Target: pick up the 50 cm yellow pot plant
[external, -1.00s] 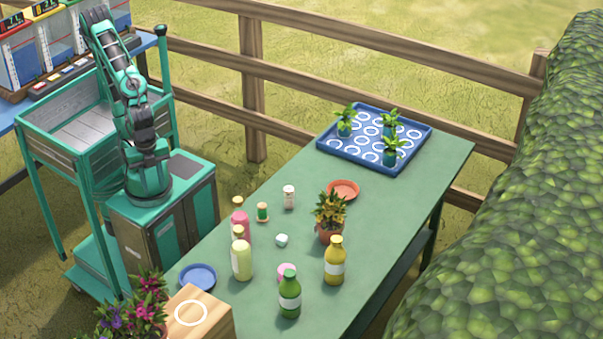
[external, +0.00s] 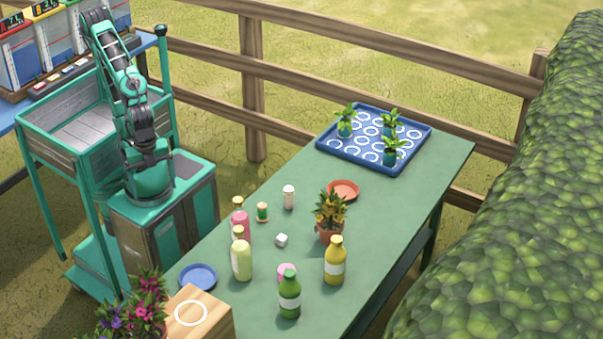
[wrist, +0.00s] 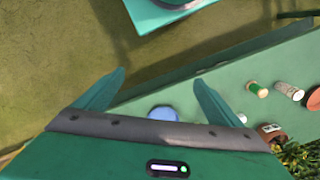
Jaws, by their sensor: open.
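The plant with yellow-green leaves (external: 330,207) stands upright in a terracotta pot (external: 329,234) near the middle of the green table. In the wrist view its leaves (wrist: 298,158) and labelled pot (wrist: 269,132) show at the lower right, partly cut off by the frame edge and my gripper body. My gripper (wrist: 160,76) is open and empty, its two teal fingers spread well apart. It is away from the plant, which lies to the right of the fingers. In the external view my arm is folded over its base left of the table, and the fingers are hard to make out.
A yellow bottle (external: 334,262) stands close in front of the pot, and an orange saucer (external: 343,190) lies behind it. A green bottle (external: 290,296), pale bottle (external: 241,258) and white cube (external: 282,240) stand nearby. A blue tray (external: 352,155) holds small plants at the far end.

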